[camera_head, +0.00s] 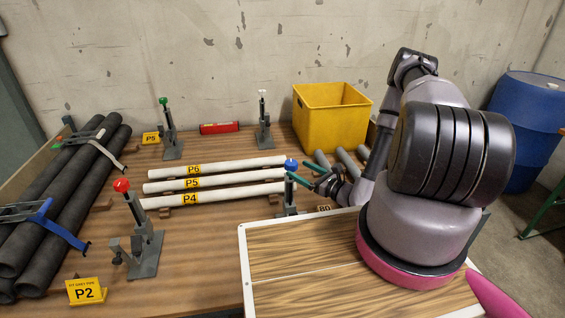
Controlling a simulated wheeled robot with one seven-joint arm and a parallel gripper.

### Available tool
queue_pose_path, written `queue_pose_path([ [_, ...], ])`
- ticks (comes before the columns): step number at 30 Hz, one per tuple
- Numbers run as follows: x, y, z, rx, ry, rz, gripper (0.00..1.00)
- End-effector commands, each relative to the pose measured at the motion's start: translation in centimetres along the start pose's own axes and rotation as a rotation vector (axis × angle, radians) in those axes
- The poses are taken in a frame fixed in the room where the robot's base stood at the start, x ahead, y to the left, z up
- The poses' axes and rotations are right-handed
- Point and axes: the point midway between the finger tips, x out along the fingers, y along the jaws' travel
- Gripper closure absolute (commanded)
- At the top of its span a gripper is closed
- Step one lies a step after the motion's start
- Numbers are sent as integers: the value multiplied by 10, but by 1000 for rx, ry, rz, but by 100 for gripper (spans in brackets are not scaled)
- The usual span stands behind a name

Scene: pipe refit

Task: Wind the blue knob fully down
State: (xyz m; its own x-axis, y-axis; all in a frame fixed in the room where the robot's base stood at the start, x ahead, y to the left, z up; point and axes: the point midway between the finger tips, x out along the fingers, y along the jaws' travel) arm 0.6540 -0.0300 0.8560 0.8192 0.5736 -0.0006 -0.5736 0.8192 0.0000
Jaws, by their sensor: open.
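The blue knob (291,164) tops a dark grey clamp stand (288,203) near the middle of the table, at the right ends of the white pipes. My gripper (299,174), with teal fingers, is open just right of the blue knob and very close to it. I cannot tell whether a finger touches the knob. The fingers overlap the upper part of the stand, so its screw is partly hidden.
Similar stands carry a red knob (121,185), a green knob (163,101) and a white knob (262,93). White pipes (215,181) lie left of the blue-knob stand. A yellow bin (330,112) stands behind my gripper. Dark pipes (62,195) are strapped at left.

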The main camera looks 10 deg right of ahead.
Motion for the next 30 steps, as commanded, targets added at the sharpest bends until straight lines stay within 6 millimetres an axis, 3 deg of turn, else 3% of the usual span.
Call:
queue_pose_path([
  [6, 44, 1, 1, -4, -2, 5, 11],
  [12, 71, 1, 1, -2, -2, 4, 11],
  [24, 80, 0, 1, 0, -1, 2, 11],
  [25, 80, 0, 1, 0, -1, 2, 15],
  [30, 80, 0, 1, 0, -1, 2, 80],
])
